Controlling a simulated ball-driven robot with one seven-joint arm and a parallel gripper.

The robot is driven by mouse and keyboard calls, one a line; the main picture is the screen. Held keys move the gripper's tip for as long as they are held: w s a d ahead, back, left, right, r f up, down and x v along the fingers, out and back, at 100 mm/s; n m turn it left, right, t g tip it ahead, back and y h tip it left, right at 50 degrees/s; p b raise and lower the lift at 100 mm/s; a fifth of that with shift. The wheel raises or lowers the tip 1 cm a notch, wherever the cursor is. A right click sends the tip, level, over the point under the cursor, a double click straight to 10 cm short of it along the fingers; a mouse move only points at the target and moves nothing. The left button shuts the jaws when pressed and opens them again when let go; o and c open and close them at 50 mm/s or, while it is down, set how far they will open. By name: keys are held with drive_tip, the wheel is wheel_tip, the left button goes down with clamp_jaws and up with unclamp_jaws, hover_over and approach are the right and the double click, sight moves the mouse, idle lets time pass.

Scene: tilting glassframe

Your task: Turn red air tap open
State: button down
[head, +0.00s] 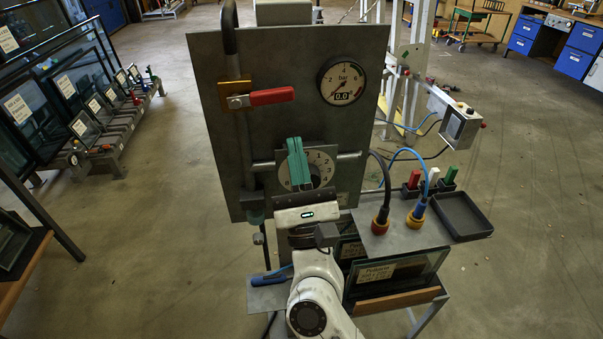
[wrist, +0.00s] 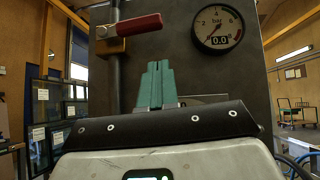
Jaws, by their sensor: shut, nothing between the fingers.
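The red air tap (head: 271,97) has a red lever lying roughly horizontal across the dark pipe, with a brass body (head: 235,94) at its left end. In the wrist view the red lever (wrist: 139,25) is up and to the left of my fingers. My gripper (head: 295,142) has teal fingers, shut and empty, pointing up in front of the grey panel below the tap. In the wrist view the fingertips (wrist: 157,66) are together, below and apart from the lever. The pressure gauge (head: 342,83) right of the tap reads 0.0.
A round dial (head: 318,165) sits behind my fingers on the panel (head: 290,50). At right a small table (head: 390,237) carries yellow and red cable plugs, with an empty dark tray (head: 463,214) beside it. Glass frames (head: 60,90) stand at left. Floor between is clear.

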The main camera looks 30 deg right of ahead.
sight(288, 100)
drive_tip(key=shift+w+r+p, duration=0.25)
drive_tip(key=shift+r+p, duration=0.5)
drive_tip(key=shift+r, duration=0.45)
drive_tip(key=shift+w+r+p, duration=0.2)
drive_tip(key=shift+r+p, duration=0.5)
drive_tip(key=shift+r, duration=0.5)
drive_tip(key=shift+d+r+n+y, duration=0.1)
drive_tip(key=shift+r+n+y, duration=0.15)
drive_tip(key=shift+n+y, duration=0.7)
